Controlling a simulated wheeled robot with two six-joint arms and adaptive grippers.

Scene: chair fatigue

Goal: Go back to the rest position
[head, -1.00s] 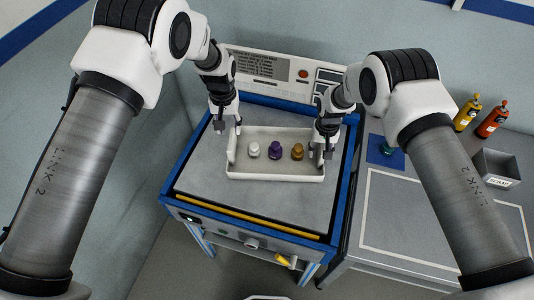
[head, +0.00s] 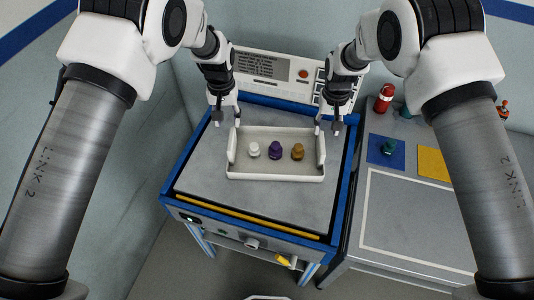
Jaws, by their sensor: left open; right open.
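My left gripper (head: 226,117) is open and empty, above the back left of the blue-edged grey table (head: 215,190), outside the tray's left end. My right gripper (head: 328,128) is open and empty, just behind and right of the tray's back right corner. The cream tray (head: 275,175) rests on the table. In it stand a white piece (head: 254,150), a purple piece (head: 275,150) and a brown-gold piece (head: 297,151) in a row. Both grippers look apart from the tray.
A control panel (head: 265,67) stands at the table's back. On the right bench (head: 405,225) are a blue mat (head: 380,152) with a dark green piece (head: 388,147), a yellow mat (head: 431,163) and a red bottle (head: 384,98). The table's front is clear.

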